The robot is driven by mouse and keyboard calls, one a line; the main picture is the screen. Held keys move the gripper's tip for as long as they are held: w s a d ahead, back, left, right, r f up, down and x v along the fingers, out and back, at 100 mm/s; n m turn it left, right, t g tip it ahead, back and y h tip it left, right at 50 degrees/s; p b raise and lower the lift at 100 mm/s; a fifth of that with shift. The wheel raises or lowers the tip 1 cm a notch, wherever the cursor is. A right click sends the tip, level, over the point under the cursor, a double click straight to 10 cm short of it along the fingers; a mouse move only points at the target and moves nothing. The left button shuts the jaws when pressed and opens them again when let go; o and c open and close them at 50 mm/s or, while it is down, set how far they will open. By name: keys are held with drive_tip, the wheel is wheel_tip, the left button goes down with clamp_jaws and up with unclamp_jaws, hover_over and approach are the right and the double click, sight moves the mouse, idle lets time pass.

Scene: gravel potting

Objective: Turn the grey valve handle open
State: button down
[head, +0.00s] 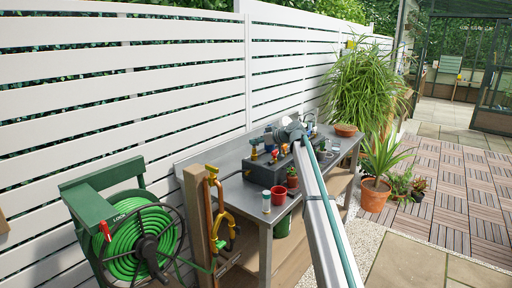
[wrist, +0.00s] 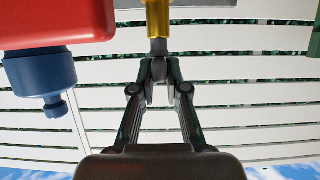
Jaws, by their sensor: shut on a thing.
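In the wrist view my gripper (wrist: 159,72) has its two fingers drawn together around the end of a short grey piece, which looks like the grey valve handle (wrist: 158,47). The handle joins a yellow fitting (wrist: 157,15) at the top edge. I cannot tell how far the handle is turned. In the head view my gripper (head: 283,133) is over the dark box (head: 265,170) on the bench, among small coloured valves. The grey handle cannot be made out there, behind my gripper and arm.
A red block (wrist: 55,20) with a blue knob (wrist: 40,75) is close on the left in the wrist view. On the metal bench (head: 230,188) stand a red pot (head: 279,195) and a small jar (head: 266,203). A white slatted fence (head: 120,90) runs behind.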

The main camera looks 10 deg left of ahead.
drive_tip(key=shift+f, duration=0.1)
idle(0.4)
drive_tip(key=c, duration=1.2)
unclamp_jaws()
drive_tip(key=v, duration=1.2)
